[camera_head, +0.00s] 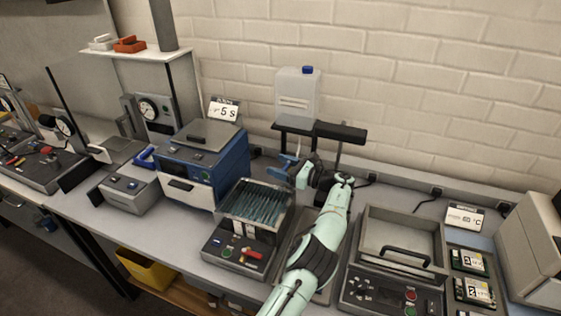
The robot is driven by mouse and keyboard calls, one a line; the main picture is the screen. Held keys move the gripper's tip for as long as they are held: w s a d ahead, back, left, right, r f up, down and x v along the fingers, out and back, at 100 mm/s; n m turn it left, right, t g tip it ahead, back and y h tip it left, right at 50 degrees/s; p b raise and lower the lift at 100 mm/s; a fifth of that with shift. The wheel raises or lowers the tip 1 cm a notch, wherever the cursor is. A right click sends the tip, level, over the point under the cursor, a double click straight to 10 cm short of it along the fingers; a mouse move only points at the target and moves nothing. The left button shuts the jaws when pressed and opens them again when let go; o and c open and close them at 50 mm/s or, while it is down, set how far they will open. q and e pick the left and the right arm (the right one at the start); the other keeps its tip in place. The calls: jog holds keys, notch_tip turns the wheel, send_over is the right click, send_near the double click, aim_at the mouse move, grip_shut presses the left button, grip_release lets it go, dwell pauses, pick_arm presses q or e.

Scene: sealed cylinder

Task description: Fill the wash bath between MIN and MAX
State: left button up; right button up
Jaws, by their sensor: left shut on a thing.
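A clear-walled open tank with dark teal streaks inside (254,203), which looks like the wash bath, sits on a grey control unit. Its MIN and MAX marks and any liquid level are too small to read. A whitish canister with a blue cap (297,92) stands on a dark raised shelf behind. My left gripper (298,172) is below that shelf, to the right of the tank's back edge. It is shut on a small blue part, which looks like a tap handle (286,160). The jaws' contact is partly hidden. My right gripper is not in view.
A blue device with a grey lid (205,160) stands left of the tank. A lidded grey unit with a black handle (400,250) stands to the right, near a 60 °C sign (465,217). A dark post rises behind my arm. A yellow bin (148,267) is below the bench.

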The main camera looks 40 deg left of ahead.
pick_arm(q)
jog(key=shift+r, duration=0.1)
dwell(0.3)
jog(key=o, duration=1)
jog(key=shift+o, duration=0.2)
jog(key=shift+d, duration=0.1)
